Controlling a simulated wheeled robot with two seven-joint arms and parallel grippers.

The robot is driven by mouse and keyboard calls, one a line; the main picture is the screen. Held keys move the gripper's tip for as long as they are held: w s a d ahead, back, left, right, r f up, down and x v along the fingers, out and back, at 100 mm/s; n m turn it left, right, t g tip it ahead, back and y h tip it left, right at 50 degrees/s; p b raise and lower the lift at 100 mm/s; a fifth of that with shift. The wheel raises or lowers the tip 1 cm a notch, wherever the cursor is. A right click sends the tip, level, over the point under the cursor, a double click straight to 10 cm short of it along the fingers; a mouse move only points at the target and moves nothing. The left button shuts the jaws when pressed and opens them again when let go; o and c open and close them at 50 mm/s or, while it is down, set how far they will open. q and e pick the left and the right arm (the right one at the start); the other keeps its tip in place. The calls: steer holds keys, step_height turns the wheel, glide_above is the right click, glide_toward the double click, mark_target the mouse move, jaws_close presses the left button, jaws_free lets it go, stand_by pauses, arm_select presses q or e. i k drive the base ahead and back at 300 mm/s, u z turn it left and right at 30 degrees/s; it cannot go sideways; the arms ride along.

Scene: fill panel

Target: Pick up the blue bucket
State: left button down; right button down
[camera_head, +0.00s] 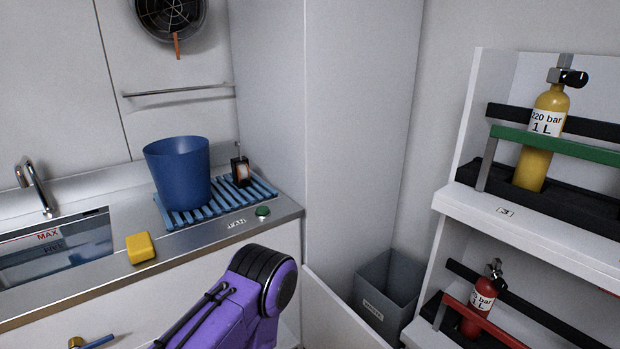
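The blue bucket (180,178) stands upright on a blue slatted mat (240,200) on the steel counter (128,216). Its open top faces up, and its inside is mostly hidden from this angle. A purple arm link of mine with a black round joint shows at the bottom middle, in front of the counter and apart from the bucket. Neither of my gripper's fingers shows in the head view. Nothing is seen touching the bucket except the mat under it.
A small black device (240,170) stands right of the bucket. A green button (262,212) sits on the counter edge. A yellow sponge (140,247) lies beside the sink (55,250) with its tap (36,188). Right are a grey bin (388,290) and shelves with yellow (540,160) and red (477,310) cylinders.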

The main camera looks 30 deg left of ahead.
mark_target(180, 167)
steer(key=u, duration=2.1)
